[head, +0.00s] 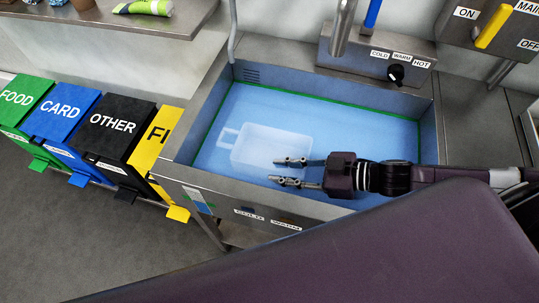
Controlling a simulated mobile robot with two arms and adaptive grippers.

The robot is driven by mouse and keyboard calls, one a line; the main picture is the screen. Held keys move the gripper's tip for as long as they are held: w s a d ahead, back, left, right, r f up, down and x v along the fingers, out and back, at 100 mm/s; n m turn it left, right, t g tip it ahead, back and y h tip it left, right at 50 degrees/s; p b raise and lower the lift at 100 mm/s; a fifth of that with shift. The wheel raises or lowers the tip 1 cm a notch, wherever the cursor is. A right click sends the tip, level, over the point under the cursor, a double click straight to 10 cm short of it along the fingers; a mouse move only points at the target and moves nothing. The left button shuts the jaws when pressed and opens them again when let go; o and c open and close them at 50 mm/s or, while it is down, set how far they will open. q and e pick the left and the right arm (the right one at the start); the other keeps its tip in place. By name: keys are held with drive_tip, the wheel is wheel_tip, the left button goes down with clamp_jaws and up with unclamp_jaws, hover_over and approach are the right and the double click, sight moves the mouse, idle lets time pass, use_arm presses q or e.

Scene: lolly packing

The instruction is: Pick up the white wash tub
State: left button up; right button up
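The white wash tub (268,143) is a pale, translucent box with a loop handle on its left side. It sits in the blue-filled sink basin (384,131), left of the middle. My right gripper (274,170) comes in from the right with its two fingers apart and pointing left. The fingers overlap the tub's near right corner in the head view. I cannot tell whether they touch the tub or hover above it. Nothing shows gripped between them. My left gripper is not in view.
Steel sink walls surround the basin, with a tap (341,28) and a temperature knob panel (376,52) behind. A yellow lever (494,26) is at the upper right. Several labelled bins, including a black one (112,130), stand left of the sink. A steel shelf (100,22) is at the upper left.

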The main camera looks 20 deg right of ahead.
sight(262, 168)
drive_tip(key=shift+w+r+p+x, duration=0.2)
drive_tip(key=shift+p+x, duration=0.1)
drive_tip(key=shift+x, duration=0.8)
drive_tip(key=shift+w+r+p+x, duration=0.1)
drive_tip(key=shift+r+p+x, duration=0.15)
drive_tip(key=shift+x, duration=0.9)
drive_tip(key=shift+w+a+f, duration=0.25)
drive_tip(key=shift+a+f, duration=0.15)
drive_tip(key=shift+a, duration=0.05)
drive_tip(key=shift+c, duration=0.3)
clamp_jaws()
